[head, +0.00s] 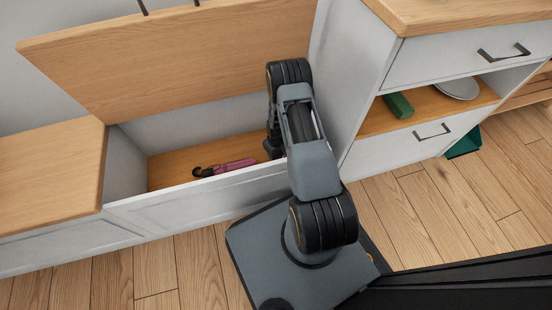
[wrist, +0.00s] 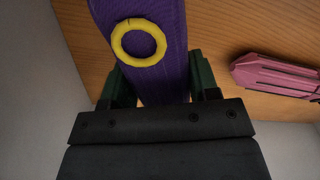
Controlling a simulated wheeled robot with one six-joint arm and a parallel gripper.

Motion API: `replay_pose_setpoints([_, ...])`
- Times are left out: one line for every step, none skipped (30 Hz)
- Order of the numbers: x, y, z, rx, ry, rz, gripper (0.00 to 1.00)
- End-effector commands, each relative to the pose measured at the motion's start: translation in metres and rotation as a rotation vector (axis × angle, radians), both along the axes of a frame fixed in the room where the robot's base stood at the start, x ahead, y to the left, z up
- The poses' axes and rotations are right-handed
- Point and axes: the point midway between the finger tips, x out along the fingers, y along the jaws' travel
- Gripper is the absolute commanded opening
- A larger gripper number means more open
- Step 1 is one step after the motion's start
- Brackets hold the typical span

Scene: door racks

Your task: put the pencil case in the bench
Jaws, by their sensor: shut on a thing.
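The pencil case (wrist: 163,70) is purple with a yellow ring on it and runs up out of the top of the wrist view. My gripper (wrist: 160,86) is shut on it, a green finger on each side. The wooden floor of the bench compartment (wrist: 222,45) shows behind it. In the head view the bench (head: 195,207) is open, its wooden lid (head: 170,60) raised. My arm reaches into the right end of the compartment and hides most of the gripper and case there. I cannot tell whether the case touches the floor.
A pink object (head: 233,165) with a black end lies in the compartment; it also shows in the wrist view (wrist: 278,76). The compartment's left floor is clear. A white cabinet (head: 350,65) stands close at right, with a green block (head: 398,105) and a plate (head: 456,88) on its shelf.

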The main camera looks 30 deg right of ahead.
Motion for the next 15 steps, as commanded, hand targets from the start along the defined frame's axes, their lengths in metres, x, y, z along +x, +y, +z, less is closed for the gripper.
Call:
replay_pose_setpoints([0.0, 0.0, -0.002, 0.0, 0.0, 0.0, 0.3])
replay_pose_setpoints([0.0, 0.0, -0.004, 0.0, 0.0, 0.0, 0.3])
replay_pose_setpoints([0.0, 0.0, -0.008, 0.0, 0.0, 0.0, 0.3])
replay_pose_setpoints([0.0, 0.0, -0.011, 0.0, 0.0, 0.0, 0.3])
replay_pose_setpoints([0.0, 0.0, -0.015, 0.0, 0.001, 0.0, 0.3])
replay_pose_setpoints([-0.001, 0.0, -0.021, 0.001, 0.002, 0.0, 0.3])
replay_pose_setpoints([-0.001, 0.0, -0.025, 0.001, 0.001, 0.0, 0.3])
replay_pose_setpoints([0.0, 0.0, -0.03, 0.0, 0.001, 0.0, 0.3])
replay_pose_setpoints([0.0, 0.0, -0.034, 0.0, 0.0, 0.0, 0.3])
replay_pose_setpoints([0.0, 0.0, -0.037, 0.0, 0.0, 0.0, 0.3])
replay_pose_setpoints([0.0, 0.0, -0.039, 0.0, 0.0, 0.0, 0.3])
replay_pose_setpoints([0.0, 0.0, -0.039, 0.0, 0.0, 0.0, 0.3])
replay_pose_setpoints([0.0, 0.0, -0.038, 0.0, -0.001, 0.0, 0.3])
replay_pose_setpoints([0.0, 0.0, -0.038, 0.0, -0.001, 0.0, 0.3])
replay_pose_setpoints([0.0, 0.0, -0.037, 0.0, -0.001, 0.0, 0.3])
